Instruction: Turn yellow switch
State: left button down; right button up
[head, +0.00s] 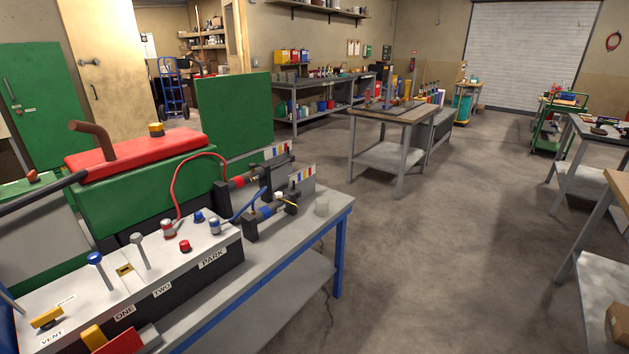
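A yellow switch (46,318) sits at the near left end of a light grey control panel (75,297). A small label that seems to read "YELLOW" lies beside it, and a "VENT" label (51,338) lies in front. Its knob lies slantwise across the panel. Another yellow piece (93,336) shows beside a red part (122,343) at the bottom edge, partly cut off. Neither of my grippers is in view.
The panel has a blue-topped lever (95,258), a grey lever (139,238) and a red button (185,245). It stands on a blue-framed bench (300,222). A green box with a red lid (137,153) stands behind. Open concrete floor (430,260) lies right.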

aim_at(46, 320)
jog(key=k+u, duration=0.1)
jog(key=u, duration=1.75)
